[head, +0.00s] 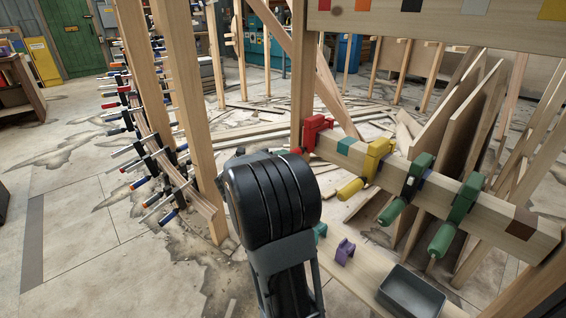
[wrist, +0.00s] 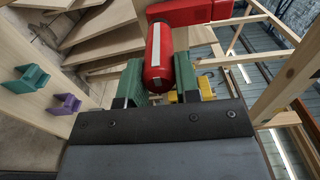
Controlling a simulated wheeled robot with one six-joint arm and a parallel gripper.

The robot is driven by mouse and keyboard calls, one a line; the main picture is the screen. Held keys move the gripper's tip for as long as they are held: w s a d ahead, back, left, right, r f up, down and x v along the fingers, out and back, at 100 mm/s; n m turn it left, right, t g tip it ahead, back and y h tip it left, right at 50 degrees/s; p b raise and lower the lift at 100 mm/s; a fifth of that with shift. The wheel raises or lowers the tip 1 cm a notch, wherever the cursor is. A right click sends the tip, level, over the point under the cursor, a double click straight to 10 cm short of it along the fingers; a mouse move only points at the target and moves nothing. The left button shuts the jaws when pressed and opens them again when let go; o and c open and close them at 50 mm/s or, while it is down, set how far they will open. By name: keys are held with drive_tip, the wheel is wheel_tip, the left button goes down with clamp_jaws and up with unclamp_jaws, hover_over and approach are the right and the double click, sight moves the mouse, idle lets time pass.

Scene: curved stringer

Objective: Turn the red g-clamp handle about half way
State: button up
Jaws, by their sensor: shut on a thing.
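The red g-clamp (head: 314,130) sits at the left end of a horizontal wooden beam (head: 440,192) in the head view. Its handle is mostly hidden there behind my black arm. In the wrist view the red clamp body (wrist: 190,12) is at the top, and its red handle (wrist: 158,70) hangs toward me with a pale stripe along it. My gripper (wrist: 157,84) has green fingers on either side of the handle's end and is shut on it. The gripper is hidden in the head view.
A yellow clamp (head: 376,160) and two green clamps (head: 416,176) are farther right on the beam. Below are a purple block (head: 345,250), a teal block (head: 320,231) and a grey tray (head: 412,290). A wooden post (head: 190,110) stands left of my arm.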

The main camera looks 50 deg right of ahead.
drive_tip(key=o, duration=0.9)
drive_tip(key=shift+o, duration=0.2)
drive_tip(key=w+a+p, duration=0.1)
drive_tip(key=a+p, duration=0.2)
drive_tip(key=a, duration=1)
drive_tip(key=shift+a, duration=0.4)
